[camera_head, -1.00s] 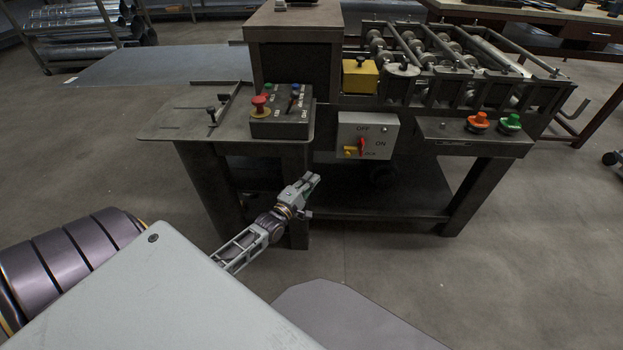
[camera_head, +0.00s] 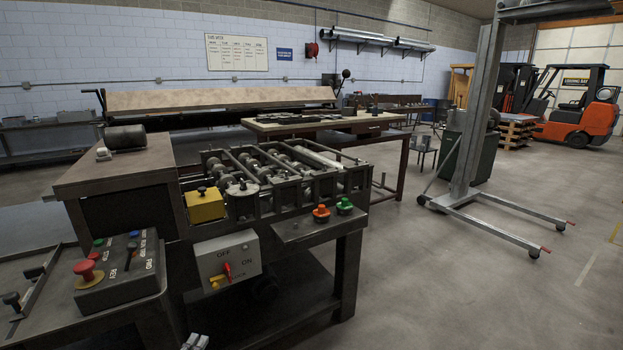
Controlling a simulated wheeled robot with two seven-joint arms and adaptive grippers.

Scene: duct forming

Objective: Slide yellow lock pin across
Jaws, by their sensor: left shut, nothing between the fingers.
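The yellow lock pin (camera_head: 214,285) is small and sits at the lower left of the grey switch box (camera_head: 245,252), beside the word LOCK. The box also carries OFF and ON labels and a red handle (camera_head: 228,270), which stands nearly upright above and right of the pin. My left gripper (camera_head: 195,341) shows only its fingertips at the bottom edge, below the box and apart from the pin. The fingers are shut and empty. The rest of my left arm is out of view. My right gripper is not in view.
The switch box hangs on the front of a roll-forming machine (camera_head: 285,185). A control box (camera_head: 117,277) with a red button is at left. A lift stand (camera_head: 490,219) stands on open floor.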

